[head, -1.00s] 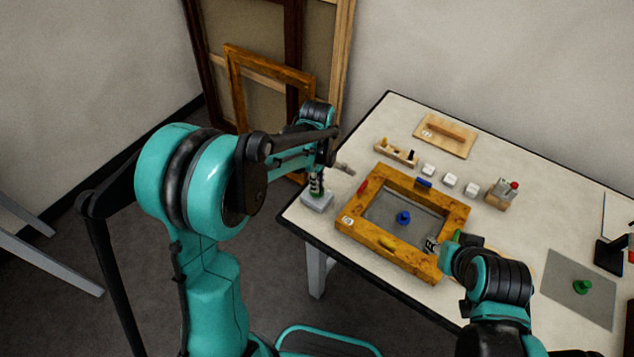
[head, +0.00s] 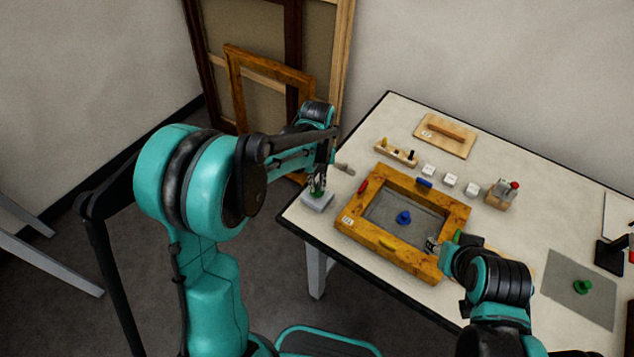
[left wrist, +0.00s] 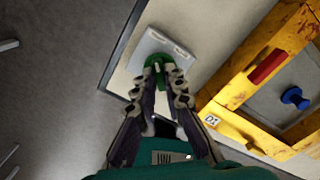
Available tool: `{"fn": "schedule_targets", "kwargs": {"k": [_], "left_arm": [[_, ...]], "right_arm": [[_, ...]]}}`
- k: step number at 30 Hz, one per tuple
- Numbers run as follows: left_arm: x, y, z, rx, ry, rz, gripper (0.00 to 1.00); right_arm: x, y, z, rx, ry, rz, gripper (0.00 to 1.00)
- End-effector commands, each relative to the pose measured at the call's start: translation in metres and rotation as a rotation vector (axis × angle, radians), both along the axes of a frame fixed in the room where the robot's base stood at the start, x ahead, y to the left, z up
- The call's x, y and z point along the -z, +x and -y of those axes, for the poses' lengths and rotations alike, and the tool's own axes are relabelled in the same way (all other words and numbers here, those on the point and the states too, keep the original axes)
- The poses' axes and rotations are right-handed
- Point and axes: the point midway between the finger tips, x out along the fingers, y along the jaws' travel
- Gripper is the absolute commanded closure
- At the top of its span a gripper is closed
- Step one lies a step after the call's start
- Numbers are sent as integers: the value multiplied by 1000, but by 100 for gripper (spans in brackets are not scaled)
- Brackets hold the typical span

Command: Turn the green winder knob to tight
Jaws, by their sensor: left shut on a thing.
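The green winder knob (left wrist: 157,62) stands on a pale grey block (head: 316,202) at the table's left corner. In the head view my left gripper (head: 318,184) is directly above the block and partly covers the knob. My right gripper (head: 434,245) is over the wooden frame's near right corner; its fingers are too small to judge.
A yellow-brown wooden frame (head: 386,246) with a blue knob (head: 403,217) inside lies right of the block. White cubes (head: 450,180), a wooden rack (head: 396,152) and a board (head: 458,133) stand behind. Another green knobbed piece (head: 582,287) sits on a grey mat (head: 560,272).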

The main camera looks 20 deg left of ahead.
Motion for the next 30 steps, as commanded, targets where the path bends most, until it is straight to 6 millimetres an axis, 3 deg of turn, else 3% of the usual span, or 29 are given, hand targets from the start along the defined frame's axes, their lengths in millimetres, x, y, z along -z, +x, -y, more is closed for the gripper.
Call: {"fn": "schedule_targets", "kwargs": {"k": [12, 30], "left_arm": [[0, 0, 0, 225, 0, 1, 100], [0, 0, 0, 270, 0, 1, 100]], "right_arm": [[0, 0, 0, 0, 0, 0, 60], [0, 0, 0, 0, 0, 0, 60]]}}
